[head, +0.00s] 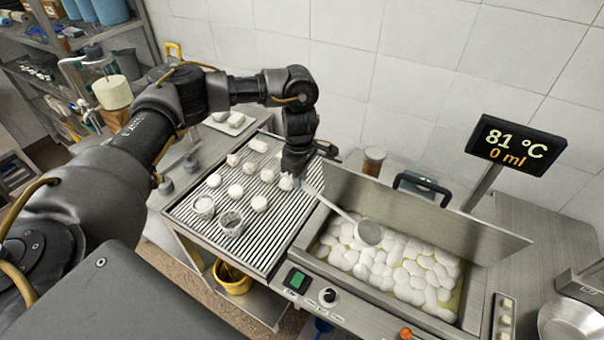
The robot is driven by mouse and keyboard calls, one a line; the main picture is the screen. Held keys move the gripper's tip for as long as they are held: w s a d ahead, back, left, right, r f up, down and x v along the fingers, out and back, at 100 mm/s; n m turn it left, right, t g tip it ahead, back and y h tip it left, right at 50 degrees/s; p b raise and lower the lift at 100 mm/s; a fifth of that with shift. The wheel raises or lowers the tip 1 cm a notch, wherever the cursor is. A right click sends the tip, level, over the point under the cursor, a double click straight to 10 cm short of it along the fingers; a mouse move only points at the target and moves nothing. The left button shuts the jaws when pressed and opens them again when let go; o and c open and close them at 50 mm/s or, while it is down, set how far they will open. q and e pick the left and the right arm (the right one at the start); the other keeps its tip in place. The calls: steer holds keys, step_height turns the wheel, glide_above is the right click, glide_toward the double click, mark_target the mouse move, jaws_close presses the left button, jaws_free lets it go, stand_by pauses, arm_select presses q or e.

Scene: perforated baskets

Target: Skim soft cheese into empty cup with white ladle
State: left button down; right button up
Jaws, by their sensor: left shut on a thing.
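My left gripper (297,170) is shut on the handle of the ladle (370,232), at the vat's left end. The ladle's pale handle slants down to the right, and its round greyish bowl is over the left part of the vat, by the cheese; I cannot tell if it touches. White lumps of soft cheese (410,280) fill the steel vat (462,228) in yellowish liquid. Two perforated cups, one at left (203,207) and one nearer (231,223), stand on the ribbed rack (185,212). The nearer cup looks empty; the left one's contents are unclear. My right gripper is out of view.
Several white cheese pieces (235,191) stand on the rack between the cups and my gripper. A display (516,145) reading 81 °C and 0 ml stands behind the vat. A brown-filled jar (374,160) is by the wall. A metal bowl (572,322) is at lower right.

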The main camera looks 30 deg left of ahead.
arm_select(q)
steer(key=shift+w+d+f+b, duration=0.1)
steer(key=shift+f+b, duration=5.25)
steer(key=shift+f, duration=1.55)
steer(key=shift+r, duration=0.15)
steer(key=shift+r+h+p, duration=0.55)
steer(key=shift+r+p, duration=1.7)
steer(key=shift+r, duration=1.55)
steer(key=shift+r+h+p, duration=0.55)
steer(key=shift+r+p, duration=1.65)
steer(key=shift+r, duration=1.55)
